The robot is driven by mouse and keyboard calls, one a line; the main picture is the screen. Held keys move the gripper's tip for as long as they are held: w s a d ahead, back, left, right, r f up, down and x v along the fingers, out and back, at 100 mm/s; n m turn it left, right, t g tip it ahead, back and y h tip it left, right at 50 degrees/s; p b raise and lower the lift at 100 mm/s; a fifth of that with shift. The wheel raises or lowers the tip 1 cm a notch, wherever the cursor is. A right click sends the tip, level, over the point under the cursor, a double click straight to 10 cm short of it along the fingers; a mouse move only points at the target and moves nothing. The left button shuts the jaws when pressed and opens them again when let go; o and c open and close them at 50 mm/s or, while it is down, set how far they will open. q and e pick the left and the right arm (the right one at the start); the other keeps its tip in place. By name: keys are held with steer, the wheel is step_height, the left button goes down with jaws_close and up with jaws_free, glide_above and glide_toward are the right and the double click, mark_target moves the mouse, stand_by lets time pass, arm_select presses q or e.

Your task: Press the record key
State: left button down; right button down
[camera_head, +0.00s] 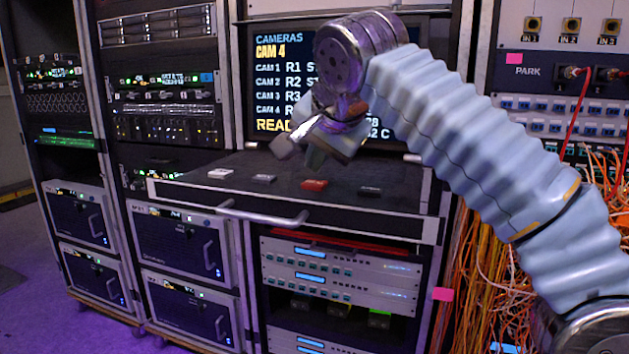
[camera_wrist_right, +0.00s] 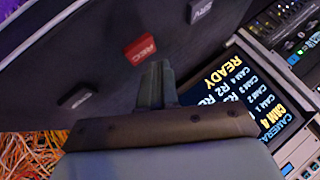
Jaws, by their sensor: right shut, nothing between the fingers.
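The record key is the red key (camera_head: 314,185) on the dark pull-out shelf (camera_head: 335,172), third from the left in the head view. In the right wrist view the red key (camera_wrist_right: 140,48) reads "REC". My right gripper (camera_head: 315,157) is above the shelf, behind the red key in the picture. In the wrist view its fingers (camera_wrist_right: 158,70) are together and empty, apart from the red key, with their tips just below and right of it in that picture. My left gripper is in neither view.
A white key (camera_head: 221,173), a grey key (camera_head: 264,178) and a dark key (camera_head: 370,190) share the shelf. A handle bar (camera_head: 262,216) runs along its front. The screen (camera_head: 268,70) behind reads "CAM 4" and "READY", partly hidden by my arm. Orange cables (camera_head: 478,270) hang at right.

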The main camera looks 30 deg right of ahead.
mark_target(317, 184)
steer(key=shift+r+p, duration=2.5)
steer(key=shift+r, duration=0.05)
